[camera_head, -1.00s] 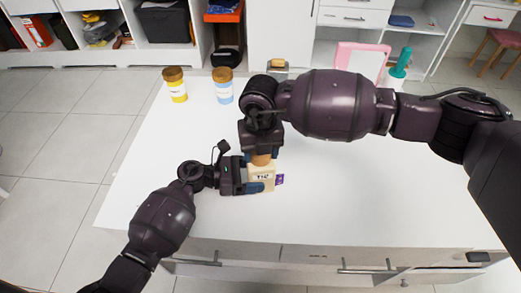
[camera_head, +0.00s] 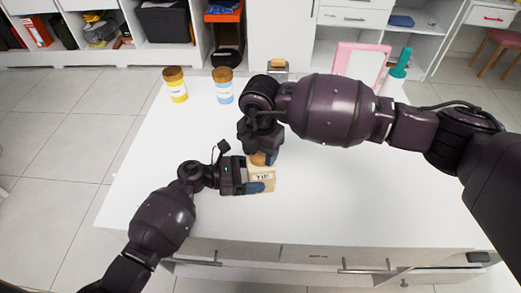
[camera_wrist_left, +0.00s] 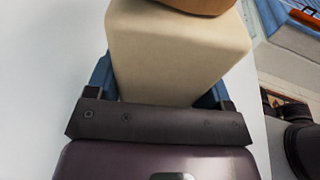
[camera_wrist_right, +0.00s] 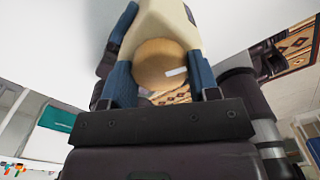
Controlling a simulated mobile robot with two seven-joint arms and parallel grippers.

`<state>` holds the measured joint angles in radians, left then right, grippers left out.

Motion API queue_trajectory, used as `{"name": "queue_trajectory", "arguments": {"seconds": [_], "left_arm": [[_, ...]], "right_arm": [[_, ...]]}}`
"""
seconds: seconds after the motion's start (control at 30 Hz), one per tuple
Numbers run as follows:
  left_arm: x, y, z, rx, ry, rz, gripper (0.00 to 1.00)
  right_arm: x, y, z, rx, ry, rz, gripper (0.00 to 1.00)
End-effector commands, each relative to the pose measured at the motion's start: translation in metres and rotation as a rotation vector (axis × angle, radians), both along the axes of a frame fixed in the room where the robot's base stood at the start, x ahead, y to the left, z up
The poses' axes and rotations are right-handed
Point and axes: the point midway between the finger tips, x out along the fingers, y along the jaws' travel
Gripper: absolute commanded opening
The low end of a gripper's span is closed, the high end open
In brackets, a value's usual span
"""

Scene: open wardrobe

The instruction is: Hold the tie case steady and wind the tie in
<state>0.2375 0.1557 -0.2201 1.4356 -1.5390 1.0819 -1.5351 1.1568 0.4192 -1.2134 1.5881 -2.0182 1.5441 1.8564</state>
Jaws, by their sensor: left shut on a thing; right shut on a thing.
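The tie case (camera_head: 263,180) is a cream box with a dark label, upright on the white table. It also fills the upper middle of the left wrist view (camera_wrist_left: 172,55). My left gripper (camera_head: 252,176) is shut on its sides from the left. A round wooden knob (camera_head: 258,159) sits on top of the case and shows face-on in the right wrist view (camera_wrist_right: 157,60). My right gripper (camera_head: 264,155) reaches down from above, its blue fingers on either side of the knob. No tie shows outside the case in the head view.
A yellow jar (camera_head: 176,86) and a light blue jar (camera_head: 223,88) with brown lids stand at the back left. A pink-framed panel (camera_head: 361,62) and a teal-topped bottle (camera_head: 400,65) are at the back right. The table is clear left and right of the case.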

Motion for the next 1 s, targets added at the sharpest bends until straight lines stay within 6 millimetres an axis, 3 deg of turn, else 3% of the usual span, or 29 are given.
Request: {"name": "queue_trajectory", "arguments": {"seconds": [0.63, 0.67, 0.8, 1.0], "left_arm": [[0.0004, 0.0010, -0.0010, 0.002, 0.002, 0.003, 0.55], [0.0004, 0.0010, -0.0010, 0.002, 0.002, 0.003, 0.55], [0.0002, 0.0008, -0.0009, 0.002, 0.002, 0.002, 0.55], [0.0001, 0.0007, -0.0008, 0.002, 0.001, 0.001, 0.55]], "right_arm": [[-0.0008, 0.0006, 0.0004, 0.001, 0.002, -0.048, 0.31], [-0.0008, 0.0006, 0.0004, 0.001, 0.002, -0.048, 0.58], [-0.0006, 0.0004, 0.0003, 0.000, 0.001, -0.048, 0.80], [-0.0003, 0.0001, 0.0000, 0.000, 0.001, -0.048, 0.81]]}}
